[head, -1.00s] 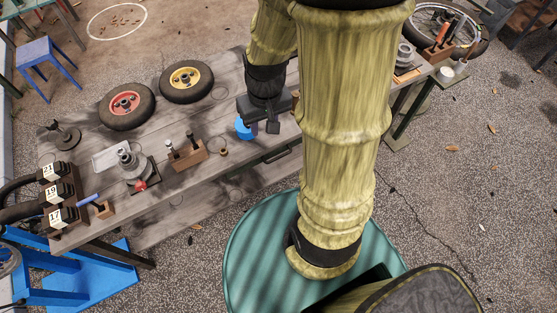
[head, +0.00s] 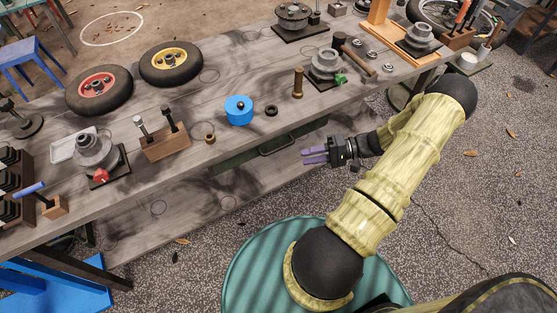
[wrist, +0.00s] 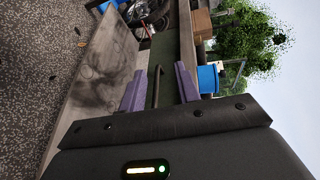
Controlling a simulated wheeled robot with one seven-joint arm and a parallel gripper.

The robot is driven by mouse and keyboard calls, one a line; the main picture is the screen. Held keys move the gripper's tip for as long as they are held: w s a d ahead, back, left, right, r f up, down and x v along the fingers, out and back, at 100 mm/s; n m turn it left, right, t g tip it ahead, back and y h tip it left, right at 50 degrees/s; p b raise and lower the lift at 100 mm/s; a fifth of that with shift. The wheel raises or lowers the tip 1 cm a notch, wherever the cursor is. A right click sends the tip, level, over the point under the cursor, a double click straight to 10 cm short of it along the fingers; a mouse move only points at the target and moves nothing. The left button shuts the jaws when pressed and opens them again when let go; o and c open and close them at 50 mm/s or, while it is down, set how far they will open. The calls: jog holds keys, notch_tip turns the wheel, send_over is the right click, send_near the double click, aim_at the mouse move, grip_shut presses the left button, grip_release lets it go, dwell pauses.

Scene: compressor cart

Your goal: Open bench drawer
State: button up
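The bench drawer (head: 236,158) is a dark green front under the near edge of the wooden bench, and it looks shut. Its dark bar handle (head: 277,147) sticks out from the front. My gripper (head: 306,156) is in front of the bench, just right of the handle in the head view, with its purple fingers pointing left. In the wrist view the two fingers stand apart, and the handle (wrist: 155,86) shows in the gap between them, further ahead. The gripper is open and empty; I see no contact with the handle.
On the bench top (head: 215,115) stand a blue round container (head: 239,110), a brass cylinder (head: 298,83), a wooden block with bolts (head: 164,141) and two wheels (head: 171,62). A lower shelf (head: 195,198) lies under the drawer.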

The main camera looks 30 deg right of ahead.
aim_at(278, 149)
jog(key=s+d+f+m+t+b, duration=0.1)
jog(key=d+f+m+t+b, duration=0.1)
jog(key=d+f+t, duration=0.4)
jog(key=shift+s+d+f+t+b, duration=0.2)
jog(key=shift+d+f+t+b, duration=0.2)
jog(key=shift+f+t+b, duration=0.25)
jog(key=shift+x, duration=8.7)
jog(key=shift+f, duration=0.1)
grip_shut()
